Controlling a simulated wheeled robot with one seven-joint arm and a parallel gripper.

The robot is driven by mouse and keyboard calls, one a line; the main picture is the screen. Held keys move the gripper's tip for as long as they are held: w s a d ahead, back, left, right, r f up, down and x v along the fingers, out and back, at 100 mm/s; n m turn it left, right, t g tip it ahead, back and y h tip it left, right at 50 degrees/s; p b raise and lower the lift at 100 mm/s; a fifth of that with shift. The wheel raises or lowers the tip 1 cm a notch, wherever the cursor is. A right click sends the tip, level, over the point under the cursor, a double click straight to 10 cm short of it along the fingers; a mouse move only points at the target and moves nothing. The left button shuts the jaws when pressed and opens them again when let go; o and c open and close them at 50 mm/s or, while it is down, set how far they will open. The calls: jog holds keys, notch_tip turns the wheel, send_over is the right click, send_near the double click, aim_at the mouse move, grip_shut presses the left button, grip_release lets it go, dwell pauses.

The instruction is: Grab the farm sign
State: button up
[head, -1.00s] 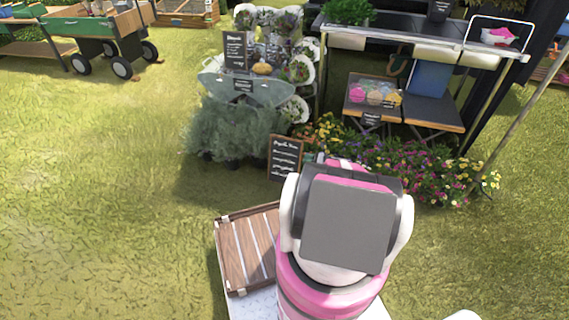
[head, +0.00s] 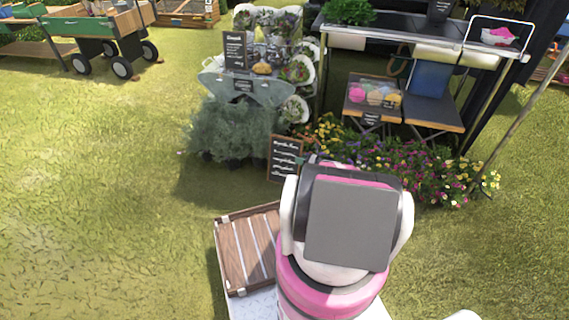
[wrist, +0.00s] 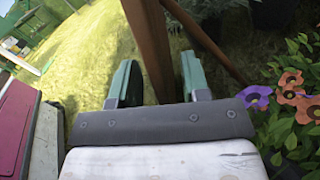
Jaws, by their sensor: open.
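The farm sign is a small chalkboard with white writing and a brown wooden frame (head: 284,158). It stands upright on the grass before the flower display in the head view. In the wrist view, the sign's brown frame post (wrist: 149,40) runs down between the two green fingers of my gripper (wrist: 160,78). My gripper is open, with a gap visible at the right finger. Contact at the left finger cannot be told. A second brown bar (wrist: 205,38) slants away at the upper right. My arm hides most of my gripper in the head view.
Colourful flowers (head: 420,175) grow right of the sign, and orange and purple blooms (wrist: 290,95) sit close to my gripper's right. A leafy stand (head: 235,125) is behind left. A wooden slatted crate (head: 245,250) is beside my arm. Open grass lies left.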

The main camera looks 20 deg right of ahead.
aim_at(287, 158)
jog(key=x, duration=0.3)
grip_shut()
jog(key=shift+r, duration=0.1)
